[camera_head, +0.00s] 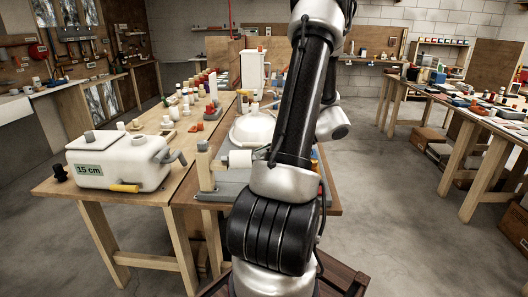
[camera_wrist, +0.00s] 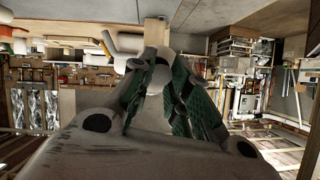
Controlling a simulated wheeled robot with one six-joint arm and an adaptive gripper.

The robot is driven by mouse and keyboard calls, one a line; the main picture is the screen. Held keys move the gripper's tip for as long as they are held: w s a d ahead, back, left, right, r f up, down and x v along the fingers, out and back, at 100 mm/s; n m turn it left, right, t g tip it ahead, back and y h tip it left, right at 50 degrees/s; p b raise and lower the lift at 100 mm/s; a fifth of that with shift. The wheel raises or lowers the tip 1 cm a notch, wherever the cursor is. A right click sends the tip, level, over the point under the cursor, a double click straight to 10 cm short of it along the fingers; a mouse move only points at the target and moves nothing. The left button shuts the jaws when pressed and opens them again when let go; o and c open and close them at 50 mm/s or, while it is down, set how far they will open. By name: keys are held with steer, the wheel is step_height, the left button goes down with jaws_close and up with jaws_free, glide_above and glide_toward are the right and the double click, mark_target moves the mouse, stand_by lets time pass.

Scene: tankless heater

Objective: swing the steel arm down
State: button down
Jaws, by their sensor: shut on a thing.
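My gripper (camera_wrist: 162,75) shows in the wrist view with its two green-padded fingers closed together around a pale grey rounded piece (camera_wrist: 160,70). This piece looks like the end of the steel arm, but the fingers cover most of it. In the head view my own arm hides the gripper and what it holds. A grey fixture (camera_head: 207,190) with a wooden post (camera_head: 205,165) and a white roll (camera_head: 240,158) stands at the table edge, just left of my arm. The post also shows above the fingertips in the wrist view (camera_wrist: 155,32).
A white tank (camera_head: 117,165) labelled 15 cm, with a grey lever (camera_head: 178,157) and a yellow handle (camera_head: 125,187), sits on the left table (camera_head: 60,187). Bottles and a white box (camera_head: 253,69) stand farther back. The floor (camera_head: 400,220) at right is clear.

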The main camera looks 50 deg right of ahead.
steer(key=shift+f+t, duration=0.3)
steer(key=shift+f, duration=0.35)
steer(key=c, duration=1.3)
jaws_free()
steer(key=shift+y, duration=0.3)
steer(key=v, duration=1.2)
steer(key=shift+s, duration=0.1)
